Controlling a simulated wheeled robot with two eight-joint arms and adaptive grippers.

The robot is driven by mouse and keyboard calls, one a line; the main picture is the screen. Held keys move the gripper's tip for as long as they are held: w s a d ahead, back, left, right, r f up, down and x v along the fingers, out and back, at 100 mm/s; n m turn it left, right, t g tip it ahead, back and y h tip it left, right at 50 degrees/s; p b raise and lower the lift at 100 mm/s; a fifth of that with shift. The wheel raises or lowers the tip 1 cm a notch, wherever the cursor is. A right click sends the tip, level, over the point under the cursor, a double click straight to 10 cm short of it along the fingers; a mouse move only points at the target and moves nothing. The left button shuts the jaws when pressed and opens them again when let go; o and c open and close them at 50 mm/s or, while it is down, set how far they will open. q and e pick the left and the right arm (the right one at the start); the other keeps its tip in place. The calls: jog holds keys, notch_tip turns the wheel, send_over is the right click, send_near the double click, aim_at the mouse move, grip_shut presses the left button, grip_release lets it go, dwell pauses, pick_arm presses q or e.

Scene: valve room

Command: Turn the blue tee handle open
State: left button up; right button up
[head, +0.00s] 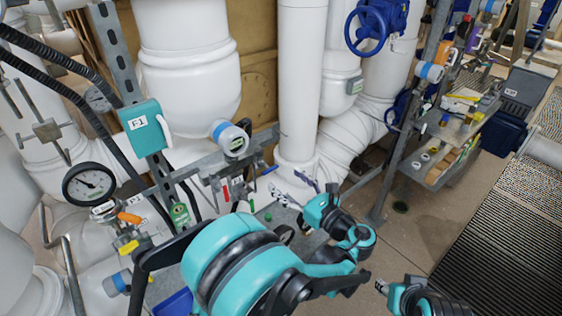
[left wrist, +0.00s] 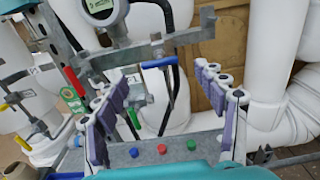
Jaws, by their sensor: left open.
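The blue tee handle (head: 269,170) shows in the head view as a short blue bar on the right of a small valve manifold. In the left wrist view the blue handle (left wrist: 160,62) lies nearly level at the top of a dark stem. My left gripper (head: 293,188) is open and empty, to the right of and below the handle in the head view. In the left wrist view its spread fingers (left wrist: 162,92) frame the handle, which appears beyond them and untouched. My right gripper (head: 381,287) is at the lower edge of the head view; its jaw opening is unclear.
A red handle (left wrist: 73,81) and a green handle (left wrist: 134,118) stand left of the blue one. A grey plate with blue, red and green buttons (left wrist: 162,149) lies below. A gauge (head: 89,184), white pipes (head: 302,80) and a shelf rack (head: 450,150) surround the spot.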

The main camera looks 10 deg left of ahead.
aim_at(272, 170)
pick_arm(q)
jog(key=b+x, duration=0.1)
jog(key=x, duration=0.6)
jog(key=shift+w+a+b, duration=0.1)
jog(key=shift+a+b, duration=0.2)
jog(key=c, duration=1.2)
